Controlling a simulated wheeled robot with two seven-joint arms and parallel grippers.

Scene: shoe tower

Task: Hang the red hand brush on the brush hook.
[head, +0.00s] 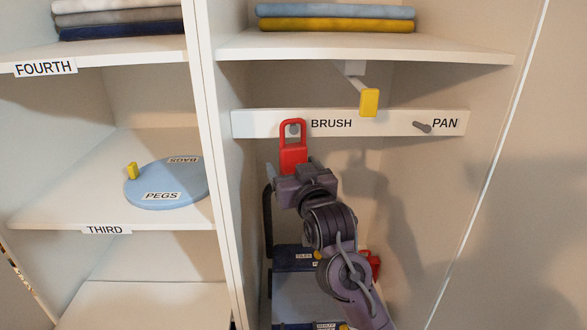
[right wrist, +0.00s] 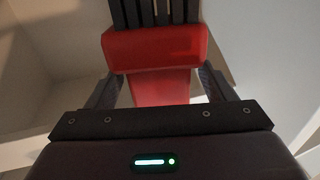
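The red hand brush (head: 293,155) is upright in the head view, its looped handle at the top. The loop is in front of the grey brush hook (head: 294,129), left of the BRUSH label; the peg shows through the opening. I cannot tell whether the loop rests on it. My right gripper (head: 288,180) is at the lower part of the brush and hides its bristles. In the right wrist view the red brush (right wrist: 155,50) with dark bristles is between the two fingers of my right gripper (right wrist: 160,88), which look closed on it. My left gripper is not in view.
A white hook rail (head: 380,123) also carries a PAN hook (head: 422,127). A yellow block (head: 369,102) hangs on a bracket above it. A shelf (head: 365,48) with folded cloths is overhead. A blue round board (head: 165,183) lies on the left shelf. Red and dark items are below my arm.

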